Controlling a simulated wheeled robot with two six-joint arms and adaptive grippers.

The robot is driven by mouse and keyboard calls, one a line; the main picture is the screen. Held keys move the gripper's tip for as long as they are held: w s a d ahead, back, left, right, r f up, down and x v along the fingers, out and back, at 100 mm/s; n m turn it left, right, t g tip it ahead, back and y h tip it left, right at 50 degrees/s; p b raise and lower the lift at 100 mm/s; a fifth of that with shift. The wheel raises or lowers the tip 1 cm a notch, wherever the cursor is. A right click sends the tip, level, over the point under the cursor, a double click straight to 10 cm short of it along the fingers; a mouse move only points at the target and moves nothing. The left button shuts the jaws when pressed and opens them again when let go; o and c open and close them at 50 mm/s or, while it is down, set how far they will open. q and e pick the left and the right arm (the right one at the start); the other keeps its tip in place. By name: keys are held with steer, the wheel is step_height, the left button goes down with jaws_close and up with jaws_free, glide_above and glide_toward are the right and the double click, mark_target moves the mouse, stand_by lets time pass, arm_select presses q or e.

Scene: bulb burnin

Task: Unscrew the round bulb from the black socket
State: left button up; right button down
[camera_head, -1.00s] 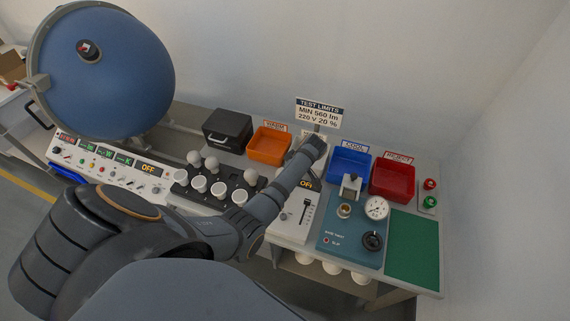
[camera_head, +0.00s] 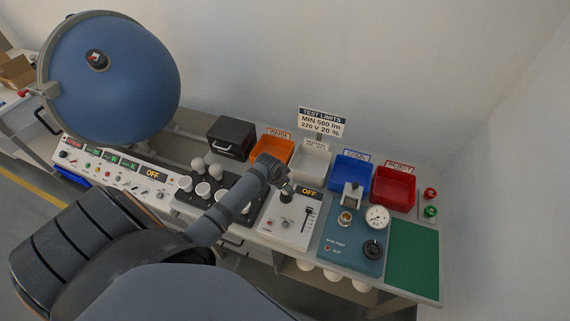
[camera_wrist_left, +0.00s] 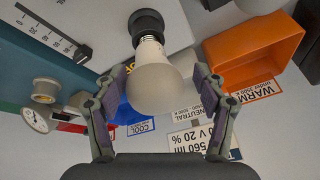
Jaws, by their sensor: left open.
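The round white bulb (camera_wrist_left: 155,85) is in the left wrist view, its threaded metal neck at the black socket (camera_wrist_left: 146,22). My left gripper (camera_wrist_left: 160,70) is open, with one finger on each side of the bulb and visible gaps between. In the head view my left gripper (camera_head: 277,172) is over the back of the white slider panel (camera_head: 290,226). I cannot tell how far the neck is screwed in. My right gripper is not in view.
Orange (camera_head: 270,150), white (camera_head: 310,160), blue (camera_head: 350,172) and red (camera_head: 393,188) bins line the back. A black rack (camera_head: 225,190) with several bulbs is on the left. The teal base-test panel (camera_head: 352,240) and clear green mat (camera_head: 413,258) are on the right.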

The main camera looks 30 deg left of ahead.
arm_select(q)
steer(key=m+h, duration=0.1)
steer(key=m, duration=0.2)
steer(key=shift+a+m, duration=0.1)
steer(key=shift+m, duration=0.2)
steer(key=shift+s+r, duration=0.1)
